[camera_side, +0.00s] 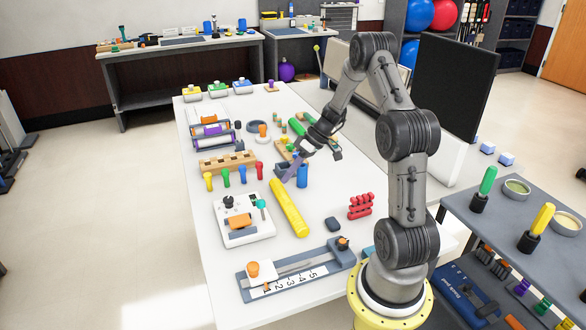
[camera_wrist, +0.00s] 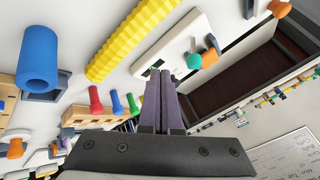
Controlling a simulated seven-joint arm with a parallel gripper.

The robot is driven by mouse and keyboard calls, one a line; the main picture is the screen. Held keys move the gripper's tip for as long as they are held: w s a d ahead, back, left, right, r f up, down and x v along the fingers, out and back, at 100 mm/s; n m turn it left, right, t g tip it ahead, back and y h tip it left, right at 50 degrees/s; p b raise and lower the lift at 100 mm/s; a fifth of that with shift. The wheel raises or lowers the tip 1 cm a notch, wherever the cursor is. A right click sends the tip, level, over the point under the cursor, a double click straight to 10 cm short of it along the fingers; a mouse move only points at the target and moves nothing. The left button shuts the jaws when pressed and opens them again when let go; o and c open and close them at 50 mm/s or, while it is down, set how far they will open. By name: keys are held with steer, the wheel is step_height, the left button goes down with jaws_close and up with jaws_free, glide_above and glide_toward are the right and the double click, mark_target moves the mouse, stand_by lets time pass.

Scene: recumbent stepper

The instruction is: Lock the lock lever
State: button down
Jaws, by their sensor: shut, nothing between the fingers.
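A numbered slide unit (camera_side: 292,272) lies at the near edge of the white table, with an orange knob (camera_side: 253,268) at its left and another orange knob (camera_side: 343,242) at its right end. A white control box (camera_side: 245,232) behind it carries a black knob (camera_side: 229,202), an orange block (camera_side: 239,222) and a teal-tipped lever (camera_side: 262,205). Which part is the lock lever I cannot tell for sure. My gripper (camera_side: 288,174) is shut and empty, above the table beside a blue cylinder (camera_side: 303,175). In the wrist view its fingers (camera_wrist: 162,75) overlap a white panel with orange and teal parts (camera_wrist: 208,58).
A yellow ribbed roller (camera_side: 289,208) lies between my gripper and the slide unit. Red stacked pieces (camera_side: 360,206) and a dark block (camera_side: 333,224) stand to its right. A wooden peg rack (camera_side: 227,162) stands to the left. Bare tabletop shows between these things.

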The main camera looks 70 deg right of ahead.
mark_target(262, 210)
steer(key=x, duration=0.5)
steer(key=shift+a+f, duration=0.1)
steer(key=shift+a, duration=0.05)
steer(key=shift+w+a+r, duration=0.1)
steer(key=shift+a+r, duration=0.05)
steer(key=shift+a, duration=0.4)
steer(key=shift+w+a+r, duration=0.1)
steer(key=shift+a+r, duration=0.05)
steer(key=shift+a, duration=0.45)
steer(key=shift+w+a, duration=0.15)
steer(key=shift+a, duration=0.5)
steer(key=shift+s+a+r+n+t+h, duration=0.15)
steer(key=shift+r+n+t+h, duration=0.1)
steer(key=shift+t+h, duration=0.25)
steer(key=shift+s+a+r+n+t+h, duration=0.15)
steer(key=shift+s+n+t+h, duration=0.1)
steer(key=shift+t+h, duration=0.2)
